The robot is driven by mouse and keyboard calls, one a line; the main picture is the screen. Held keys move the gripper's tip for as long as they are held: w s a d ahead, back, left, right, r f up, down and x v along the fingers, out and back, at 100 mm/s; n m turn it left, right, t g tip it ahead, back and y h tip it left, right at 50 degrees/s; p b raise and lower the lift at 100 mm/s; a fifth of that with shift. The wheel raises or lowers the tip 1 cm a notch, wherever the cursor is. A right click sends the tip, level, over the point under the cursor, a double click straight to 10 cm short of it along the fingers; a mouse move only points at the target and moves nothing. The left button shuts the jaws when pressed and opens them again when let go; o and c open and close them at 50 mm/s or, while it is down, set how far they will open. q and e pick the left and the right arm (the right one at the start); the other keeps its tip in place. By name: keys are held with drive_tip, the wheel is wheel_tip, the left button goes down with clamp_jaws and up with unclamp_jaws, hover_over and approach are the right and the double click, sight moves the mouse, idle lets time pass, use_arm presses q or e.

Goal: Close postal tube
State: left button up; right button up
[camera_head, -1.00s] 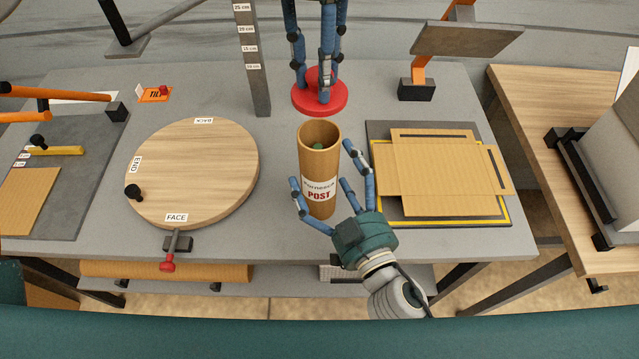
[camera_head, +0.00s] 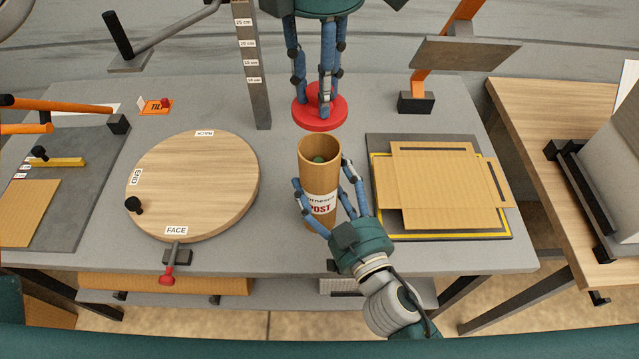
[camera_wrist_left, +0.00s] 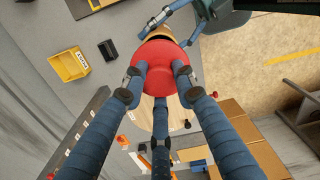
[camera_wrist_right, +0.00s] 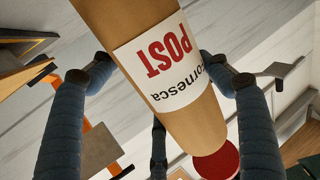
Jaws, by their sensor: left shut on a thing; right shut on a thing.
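The postal tube (camera_head: 321,178) is a brown, open-topped cardboard cylinder with a white "POST" label. It looks upright, with something green (camera_head: 319,159) inside; its base is partly hidden by fingers. My right gripper (camera_head: 325,195) is shut around its lower part from the front. The tube (camera_wrist_right: 160,75) fills the middle of the right wrist view. A round red lid (camera_head: 320,112) is behind the tube's mouth in the head view, apart from it. My left gripper (camera_head: 322,100) is shut on it from above. The lid (camera_wrist_left: 160,70) partly covers the tube in the left wrist view.
A round wooden turntable (camera_head: 192,185) is left of the tube. Flat cardboard (camera_head: 440,185) lies on a yellow-edged mat to the right. A grey measuring post (camera_head: 252,75) and an orange-armed stand (camera_head: 416,100) stand farther back.

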use_arm(q)
drive_tip(key=shift+f, duration=2.45)
drive_tip(key=shift+f, duration=0.9)
drive_tip(key=shift+f, duration=0.65)
drive_tip(key=o, duration=1)
wheel_tip(320, 180, up, 12)
drive_tip(key=shift+r, duration=0.1)
